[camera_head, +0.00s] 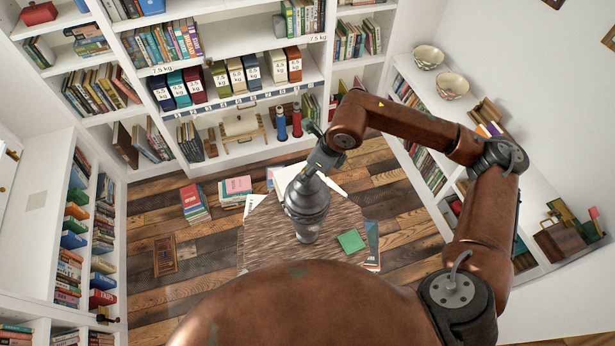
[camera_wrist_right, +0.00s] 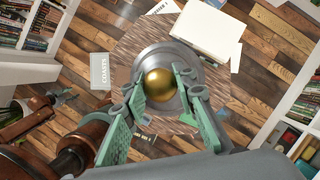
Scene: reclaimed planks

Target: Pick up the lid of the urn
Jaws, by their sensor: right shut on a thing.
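The grey metal urn (camera_head: 307,200) stands upright on a round wood-grained table (camera_head: 345,222) in the head view. Its lid (camera_wrist_right: 153,59) shows from above in the right wrist view as a grey round rim with a gold ball-shaped knob (camera_wrist_right: 159,85). My right gripper (camera_head: 315,166) reaches down to the top of the urn. In the wrist view its green fingers (camera_wrist_right: 160,88) are on both sides of the knob, shut on the lid. I cannot tell any gap between lid and urn. My left gripper is outside the head view; the wrist view shows arm parts at left, with its jaws unclear.
A green book (camera_head: 351,241) lies right of the urn on the table, and white papers (camera_head: 318,179) lie behind it. Book stacks (camera_head: 194,204) stand on the plank floor at left. Full bookshelves (camera_head: 240,100) line the back and sides. Floor left of the table is mostly clear.

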